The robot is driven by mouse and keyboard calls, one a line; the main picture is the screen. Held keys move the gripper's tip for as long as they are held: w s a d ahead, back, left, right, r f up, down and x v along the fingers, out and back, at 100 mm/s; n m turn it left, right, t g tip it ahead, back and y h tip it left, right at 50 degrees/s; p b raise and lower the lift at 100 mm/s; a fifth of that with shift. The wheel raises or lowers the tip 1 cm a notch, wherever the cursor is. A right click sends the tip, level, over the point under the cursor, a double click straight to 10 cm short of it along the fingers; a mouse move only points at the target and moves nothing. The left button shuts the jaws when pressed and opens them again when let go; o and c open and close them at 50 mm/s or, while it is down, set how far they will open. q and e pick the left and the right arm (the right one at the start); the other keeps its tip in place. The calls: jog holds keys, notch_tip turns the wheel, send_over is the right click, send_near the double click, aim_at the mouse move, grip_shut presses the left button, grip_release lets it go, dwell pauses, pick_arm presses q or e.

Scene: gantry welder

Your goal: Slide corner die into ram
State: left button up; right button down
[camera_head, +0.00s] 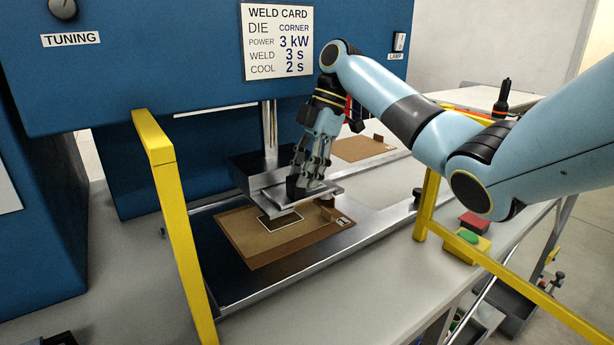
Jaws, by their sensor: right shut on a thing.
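My right gripper (306,184) is shut on the corner die (283,203), a grey metal plate with a lower stepped part. The die is at the front of the ram (250,172), a dark block under the steel column (269,135). The plate overlaps the ram's front and right side in the picture; I cannot tell how far it sits in the ram. Below it, a brown board (255,248) with a white-outlined dark patch lies on the metal bed. My left gripper is not in view.
Yellow guard posts (172,215) stand left and right of the bed. A weld card (278,42) hangs on the blue machine housing (170,50). A second brown board (358,148) lies behind. Green and red buttons (468,236) are at the right. A screwdriver-like tool (502,98) stands farther back.

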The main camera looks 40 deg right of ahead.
jog(key=shift+w+d+b, duration=0.1)
jog(key=shift+w+b, duration=0.7)
jog(key=shift+w, duration=0.5)
jog(key=c, duration=0.9)
grip_release()
jog(key=shift+r, duration=0.1)
jog(key=v, duration=0.5)
jog(key=shift+d+r, duration=0.1)
jog(key=shift+r, duration=0.05)
jog(key=d, duration=0.4)
jog(key=s+d, duration=0.1)
jog(key=d, duration=0.2)
jog(key=s+d, duration=0.1)
jog(key=d, duration=0.3)
jog(key=shift+d+f, duration=0.2)
jog(key=shift+d, duration=0.15)
